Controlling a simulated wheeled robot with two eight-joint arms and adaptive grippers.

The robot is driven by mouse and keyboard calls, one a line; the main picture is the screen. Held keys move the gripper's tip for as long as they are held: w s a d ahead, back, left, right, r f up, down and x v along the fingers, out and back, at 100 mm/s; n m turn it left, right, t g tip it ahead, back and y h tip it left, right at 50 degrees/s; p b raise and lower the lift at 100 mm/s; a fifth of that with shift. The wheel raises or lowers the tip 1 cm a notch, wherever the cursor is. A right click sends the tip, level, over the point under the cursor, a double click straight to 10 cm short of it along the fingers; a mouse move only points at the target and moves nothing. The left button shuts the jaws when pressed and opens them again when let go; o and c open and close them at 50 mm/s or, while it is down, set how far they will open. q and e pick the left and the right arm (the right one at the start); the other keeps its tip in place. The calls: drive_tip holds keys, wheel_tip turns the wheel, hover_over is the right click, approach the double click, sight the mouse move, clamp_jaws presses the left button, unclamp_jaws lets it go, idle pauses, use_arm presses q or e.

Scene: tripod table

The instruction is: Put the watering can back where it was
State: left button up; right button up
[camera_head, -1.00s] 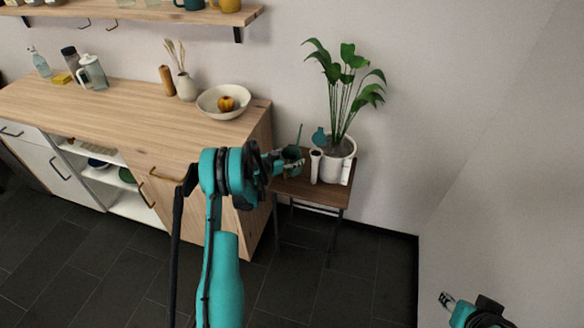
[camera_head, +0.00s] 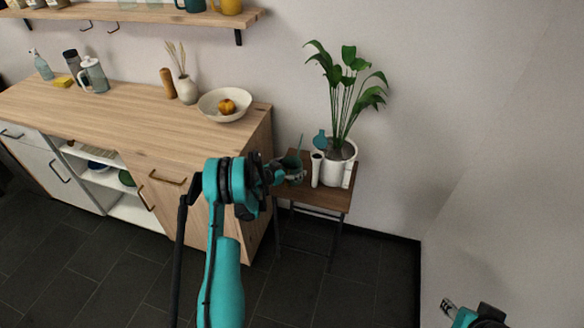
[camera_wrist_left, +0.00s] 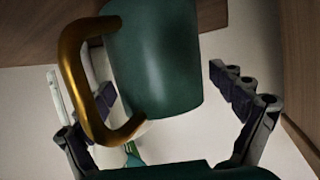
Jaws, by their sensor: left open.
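The dark green watering can (camera_head: 293,164) stands on the left part of the small brown side table (camera_head: 318,197), left of the white plant pot. Its thin spout points up. In the left wrist view the watering can (camera_wrist_left: 155,62) fills the middle, with its golden handle toward the left. My left gripper (camera_head: 279,172) is at the can's left side in the head view. In the wrist view my left gripper (camera_wrist_left: 143,85) is open, with a finger on either side of the can. My right gripper (camera_head: 449,307) is at the lower right, far from the can; its jaws are too small to read.
A potted plant (camera_head: 337,172) with tall leaves stands close to the can, with white tube-like items at its pot. The wooden counter (camera_head: 140,115) is to the left, with a bowl (camera_head: 211,103) near its right end. The wall is right behind the table.

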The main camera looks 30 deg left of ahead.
use_arm(q)
drive_tip(key=shift+s+r, duration=0.15)
drive_tip(key=shift+r, duration=0.1)
drive_tip(key=p+v, duration=0.4)
drive_tip(key=v, duration=0.7)
drive_tip(key=s+d+r+g, duration=0.2)
drive_tip(key=s+d+r, duration=0.1)
drive_tip(key=d+r, duration=0.6)
drive_tip(key=s+d+r+g, duration=0.2)
drive_tip(key=s+d+r, duration=0.1)
drive_tip(key=d+r, duration=0.7)
drive_tip(key=s+d+r+n+g+y, duration=0.1)
drive_tip(key=s+d, duration=0.4)
drive_tip(key=s, duration=0.6)
drive_tip(key=s+d+r+g+y, duration=0.1)
drive_tip(key=s+d+r, duration=0.2)
drive_tip(key=s, duration=0.8)
drive_tip(key=shift+s+d+n, duration=0.2)
drive_tip(key=shift+d+n, duration=0.2)
drive_tip(key=shift+d, duration=0.65)
